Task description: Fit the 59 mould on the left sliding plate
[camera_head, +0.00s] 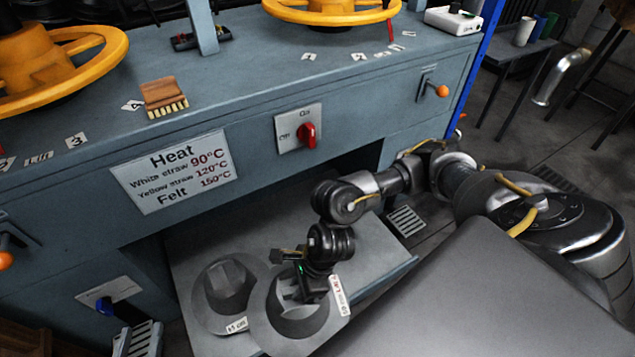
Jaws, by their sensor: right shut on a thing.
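Two grey hat moulds with wide round brims lie side by side on a low grey plate (375,262) under the press. The left mould (222,287) has a white tag at its front edge. The right mould (290,325) has a white tag with red and black print on its right side; both tags are too small to read surely. My right gripper (303,288) comes down from above and is shut on the raised middle of the right mould, hiding part of it. I cannot tell whether this mould is lifted off the plate. My left gripper is not in view.
The blue-grey press bench has yellow handwheels (335,14), a red switch (308,134) and a heat sign (175,170). Its front overhangs the plate. A wooden brush (163,97) lies on top. A side table (515,52) stands at the far right.

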